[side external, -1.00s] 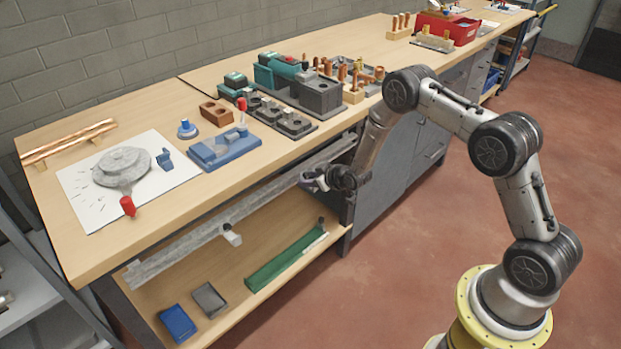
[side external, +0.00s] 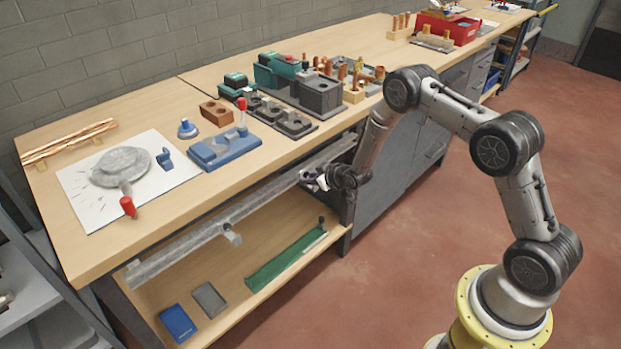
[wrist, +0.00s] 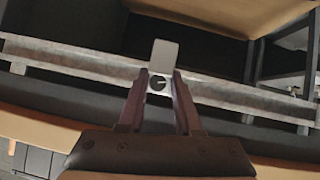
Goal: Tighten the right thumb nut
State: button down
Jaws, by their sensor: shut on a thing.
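A long grey metal rail (side external: 190,245) runs along the bench front, below the worktop. My gripper (side external: 314,181) is at the rail's right part, close to the bench leg. In the wrist view my gripper's two fingers (wrist: 159,84) close around a small dark round nut (wrist: 158,83) with a pale line on its face. The nut sits in front of the rail (wrist: 220,91), below a pale grey plate (wrist: 165,56). The fingers hide the nut's sides. In the side view the nut is too small and covered to make out.
The worktop (side external: 245,165) is above my gripper. A lower shelf (side external: 285,220) holds a green tray (side external: 285,262), a blue box (side external: 178,322) and a grey box (side external: 209,299). Open floor lies to the right.

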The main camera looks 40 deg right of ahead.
aim_at(308, 175)
jog(key=shift+w+a+r, duration=0.1)
jog(key=shift+w+r, duration=0.5)
jog(key=shift+r, duration=0.1)
jog(key=shift+m+y, duration=1.2)
jog(key=shift+y, duration=0.5)
jog(key=c, duration=0.8)
grip_release()
jog(key=shift+c, duration=0.2)
jog(key=shift+v, duration=1.15)
jog(key=shift+s+d+r, duration=0.2)
jog(key=shift+s, duration=0.5)
jog(key=shift+s+d+r, duration=0.15)
jog(key=shift+s+r, duration=0.05)
jog(key=shift+s, duration=0.45)
